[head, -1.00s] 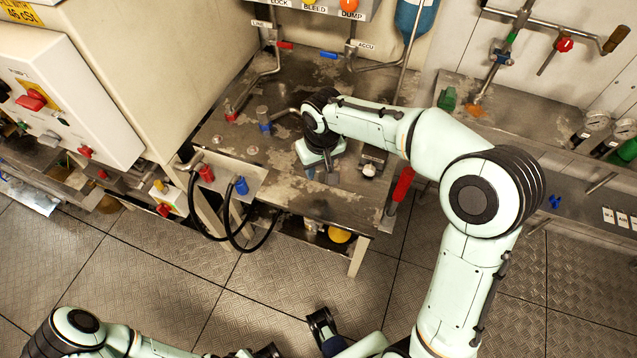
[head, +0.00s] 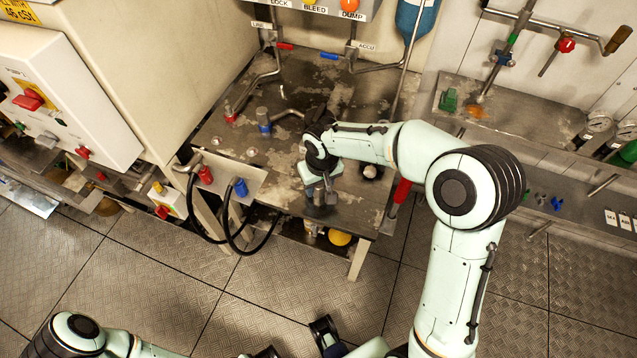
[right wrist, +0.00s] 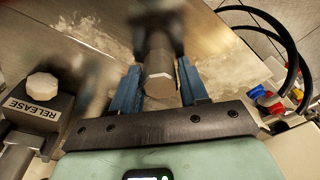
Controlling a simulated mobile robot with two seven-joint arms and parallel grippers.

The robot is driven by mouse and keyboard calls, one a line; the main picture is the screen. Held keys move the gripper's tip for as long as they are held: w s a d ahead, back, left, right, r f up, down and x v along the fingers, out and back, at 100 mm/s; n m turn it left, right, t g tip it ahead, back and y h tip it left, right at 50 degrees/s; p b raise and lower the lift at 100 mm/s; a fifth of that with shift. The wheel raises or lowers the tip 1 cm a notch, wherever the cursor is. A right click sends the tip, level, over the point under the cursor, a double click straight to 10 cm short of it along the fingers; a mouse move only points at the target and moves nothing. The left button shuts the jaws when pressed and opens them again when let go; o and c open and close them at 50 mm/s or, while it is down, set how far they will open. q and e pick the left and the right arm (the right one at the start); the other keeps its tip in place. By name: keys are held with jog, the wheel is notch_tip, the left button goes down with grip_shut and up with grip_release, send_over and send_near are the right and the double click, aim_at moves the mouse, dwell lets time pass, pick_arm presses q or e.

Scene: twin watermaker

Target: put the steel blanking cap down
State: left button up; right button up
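My right gripper (head: 321,197) is over the front part of the metal bench top (head: 352,205), pointing down. In the right wrist view the steel blanking cap (right wrist: 160,82) is a short grey cylinder with a faceted end, sitting between the two blue fingers. It shows sharp while the bench behind is blurred, so the gripper (right wrist: 160,90) appears shut on it. The cap's lower end is lost in a dark blur, and I cannot tell whether it touches the bench.
A RELEASE block with a pale knob (right wrist: 42,86) is close beside the gripper. Red (head: 206,174) and blue (head: 240,187) hose fittings with black hoses stand left of the bench. A blue-collared post (head: 263,120) and pipes stand behind. A red handle (head: 402,191) is to the right.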

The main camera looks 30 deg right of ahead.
aim_at(321, 188)
jog(key=shift+o, duration=0.8)
jog(key=shift+r, duration=0.3)
notch_tip(321, 188, up, 12)
jog(key=s+p, duration=0.1)
jog(key=shift+s+f+p, duration=0.15)
jog(key=shift+s+p, duration=0.05)
jog(key=shift+p, duration=0.15)
